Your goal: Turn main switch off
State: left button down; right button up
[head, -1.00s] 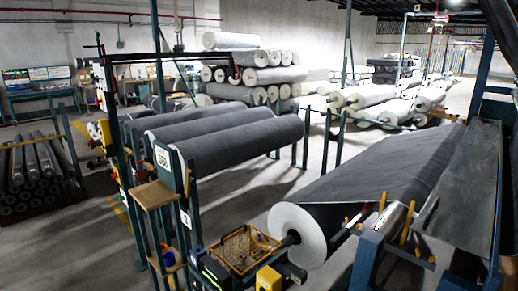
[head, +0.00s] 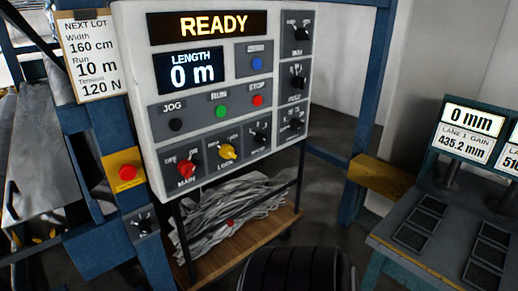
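The main switch (head: 185,169) is a red rotary knob at the lower left of the control panel (head: 138,62), with "MAIN" below it and "OFF" at its upper left. I cannot clearly tell which way its pointer is turned. The panel's top display (head: 208,25) is lit and reads "READY". The length display (head: 192,71) below it reads "0 m". A yellow lock knob (head: 227,151) is just right of the main switch.
Green run (head: 222,111) and red stop (head: 258,100) buttons sit above the knobs. A red push button on a yellow plate (head: 126,172) is on the blue post at left. A desk with displays (head: 469,132) stands at right. Scrap strips (head: 235,215) lie on a shelf below.

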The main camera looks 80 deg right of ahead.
aim_at(186, 167)
jog(key=z, duration=0.4)
jog(key=j+z, duration=0.1)
jog(key=z, duration=0.35)
jog(key=k+z, duration=0.1)
jog(key=z, duration=1.15)
jog(key=k, duration=0.05)
